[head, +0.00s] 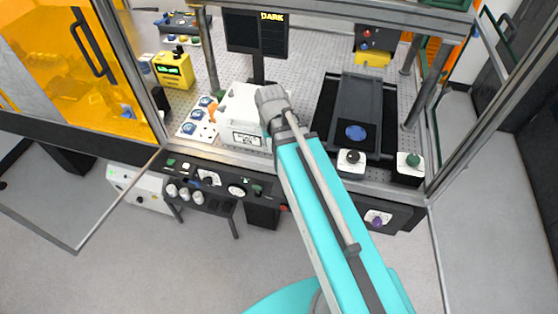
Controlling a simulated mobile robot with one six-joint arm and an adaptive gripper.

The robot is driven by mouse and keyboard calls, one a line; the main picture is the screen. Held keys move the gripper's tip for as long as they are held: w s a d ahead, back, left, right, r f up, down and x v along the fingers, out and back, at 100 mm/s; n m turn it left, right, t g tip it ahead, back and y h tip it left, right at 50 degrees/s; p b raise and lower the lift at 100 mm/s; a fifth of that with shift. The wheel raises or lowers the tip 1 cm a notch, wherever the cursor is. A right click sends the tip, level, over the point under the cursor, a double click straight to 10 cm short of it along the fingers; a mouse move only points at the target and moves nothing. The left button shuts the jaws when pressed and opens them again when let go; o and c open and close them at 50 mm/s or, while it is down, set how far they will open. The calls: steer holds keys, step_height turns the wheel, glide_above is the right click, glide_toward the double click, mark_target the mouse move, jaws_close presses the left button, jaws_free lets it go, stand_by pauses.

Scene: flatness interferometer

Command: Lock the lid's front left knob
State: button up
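A white box-like unit (242,104) stands on the perforated bench, with a dark-framed label (247,139) on its front. My turquoise arm reaches up from the lower right, and its grey joint covers the unit's right side. A small orange part (213,112) shows at the unit's left edge; I cannot tell whether it is a lid knob. No lid knob can be made out clearly, nor whether one is locked. My gripper cannot be made out; it is hidden by the arm or too small to tell.
A white panel with blue round dials (197,129) lies left of the unit. A yellow meter (174,70) stands farther left. A black monitor (256,33) is behind. A dark slide with a blue disc (356,132) and knob boxes (409,168) are right. Frame posts enclose the bench.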

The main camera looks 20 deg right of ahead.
steer(key=shift+n, duration=0.4)
steer(key=shift+s+d+f+b, duration=0.4)
steer(key=shift+s+f, duration=0.2)
steer(key=shift+s, duration=0.3)
steer(key=shift+s+d+f+b, duration=0.25)
steer(key=shift+s+f+b, duration=0.3)
steer(key=shift+s, duration=0.3)
steer(key=shift+o, duration=1.4)
steer(key=shift+w, duration=0.1)
steer(key=shift+o, duration=1.2)
steer(key=shift+w+a+r+p, duration=0.1)
steer(key=shift+w+r+p, duration=0.1)
steer(key=shift+r+p, duration=0.1)
steer(key=shift+o, duration=0.2)
steer(key=w+a+r+p, duration=0.3)
steer(key=w+r+p, duration=0.2)
steer(key=w, duration=0.2)
steer(key=w+a+r+n+p, duration=0.1)
steer(key=w+a+r+p, duration=0.2)
steer(key=w+r+p, duration=0.2)
steer(key=shift+w+a, duration=0.15)
steer(key=shift+w, duration=0.95)
step_height(320, 180, up, 7)
steer(key=n+p, duration=0.1)
steer(key=p, duration=0.6)
glide_above(222, 108)
steer(key=shift+w+a, duration=0.1)
steer(key=shift+w, duration=0.1)
